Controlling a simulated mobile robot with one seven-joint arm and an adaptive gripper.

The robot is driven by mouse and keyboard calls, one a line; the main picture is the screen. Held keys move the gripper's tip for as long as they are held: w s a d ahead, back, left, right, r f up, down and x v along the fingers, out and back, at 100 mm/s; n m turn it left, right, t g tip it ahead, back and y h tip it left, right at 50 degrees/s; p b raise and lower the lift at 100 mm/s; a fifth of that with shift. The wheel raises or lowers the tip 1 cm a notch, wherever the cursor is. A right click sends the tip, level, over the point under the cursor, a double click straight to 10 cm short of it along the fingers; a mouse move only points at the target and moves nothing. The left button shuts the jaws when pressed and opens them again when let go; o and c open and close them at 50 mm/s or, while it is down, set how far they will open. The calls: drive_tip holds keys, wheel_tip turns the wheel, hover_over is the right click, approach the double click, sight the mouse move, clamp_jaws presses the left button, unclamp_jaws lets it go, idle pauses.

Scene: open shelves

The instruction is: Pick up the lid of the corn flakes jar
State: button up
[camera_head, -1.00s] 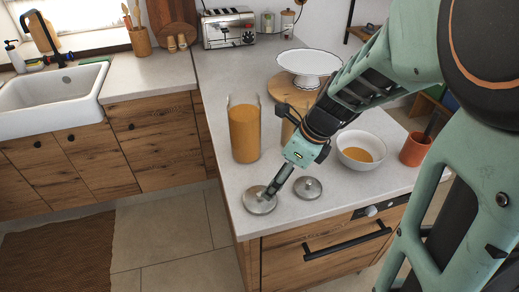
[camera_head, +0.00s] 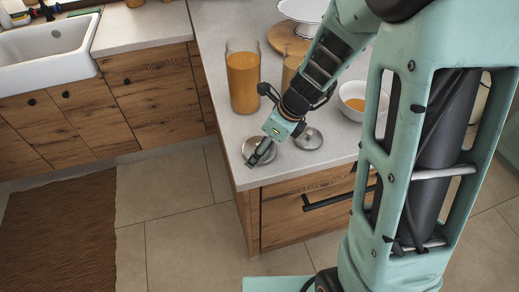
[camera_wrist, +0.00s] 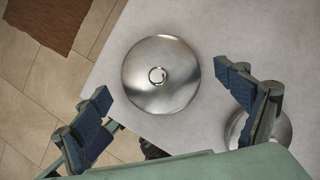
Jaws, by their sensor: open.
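A round, shiny metal lid (camera_wrist: 160,98) with a small ring-like knob lies flat on the light counter near its corner. In the head view this lid (camera_head: 271,155) is partly hidden by my gripper (camera_head: 258,155). In the wrist view my gripper (camera_wrist: 163,83) is open, with one finger on each side of the lid and nothing between them but the lid below. A second, smaller metal lid (camera_head: 308,139) lies to the right; its edge also shows in the wrist view (camera_wrist: 276,133). A tall glass jar of orange-yellow contents (camera_head: 243,80) stands open behind the lids.
Another similar jar (camera_head: 291,66) is partly hidden behind my arm. A white bowl (camera_head: 354,101) stands to the right, and a cake stand (camera_head: 303,10) on a wooden board is at the back. The counter edge is close to the larger lid.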

drive_tip(key=c, duration=1.2)
drive_tip(key=shift+r, duration=0.2)
drive_tip(key=shift+c, duration=0.2)
